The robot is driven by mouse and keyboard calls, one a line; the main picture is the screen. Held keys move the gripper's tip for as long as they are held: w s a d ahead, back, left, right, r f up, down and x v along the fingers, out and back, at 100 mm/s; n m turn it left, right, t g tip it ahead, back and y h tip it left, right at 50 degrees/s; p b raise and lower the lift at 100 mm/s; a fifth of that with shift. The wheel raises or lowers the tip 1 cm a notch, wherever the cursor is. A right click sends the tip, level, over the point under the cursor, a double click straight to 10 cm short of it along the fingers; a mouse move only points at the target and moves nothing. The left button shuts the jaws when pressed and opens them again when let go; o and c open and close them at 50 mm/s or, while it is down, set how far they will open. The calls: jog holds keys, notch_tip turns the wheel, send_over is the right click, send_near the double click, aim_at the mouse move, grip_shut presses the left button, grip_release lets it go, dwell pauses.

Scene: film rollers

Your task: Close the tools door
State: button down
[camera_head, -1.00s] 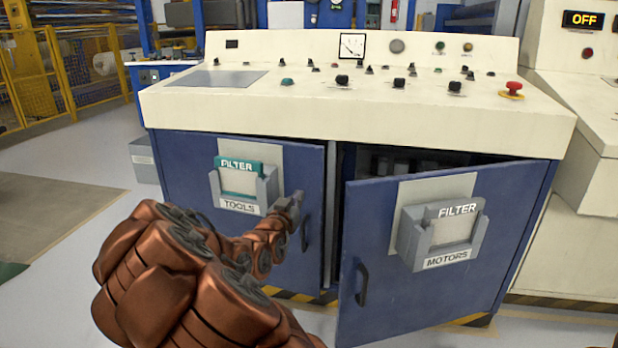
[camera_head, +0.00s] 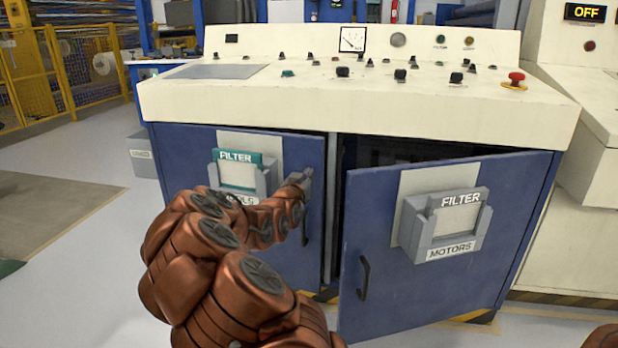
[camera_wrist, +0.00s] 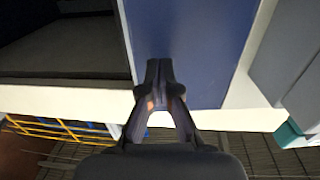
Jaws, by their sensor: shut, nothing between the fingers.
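The tools door (camera_head: 290,250) is the blue left door of the console cabinet. It looks slightly ajar, with a dark gap along its right edge. It carries a grey holder (camera_head: 262,180) with a teal filter card (camera_head: 236,157) and a dark handle (camera_head: 305,225) near that edge. My gripper (camera_head: 305,178) is at the door's upper right, above the handle. In the wrist view my gripper (camera_wrist: 160,66) has its fingertips together against or just in front of the blue door panel (camera_wrist: 200,40), near its edge; I cannot tell whether they touch. My arm hides much of the door's lower left and its label.
The motors door (camera_head: 400,290), at right, stands open outward, with its handle (camera_head: 363,278) on its left edge. The cream control console (camera_head: 350,105) overhangs both doors. A red emergency button (camera_head: 515,80) sits at its right. The floor at left is clear.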

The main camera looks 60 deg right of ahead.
jog(key=shift+w+d, duration=0.2)
jog(key=shift+d, duration=0.45)
jog(key=shift+w, duration=0.1)
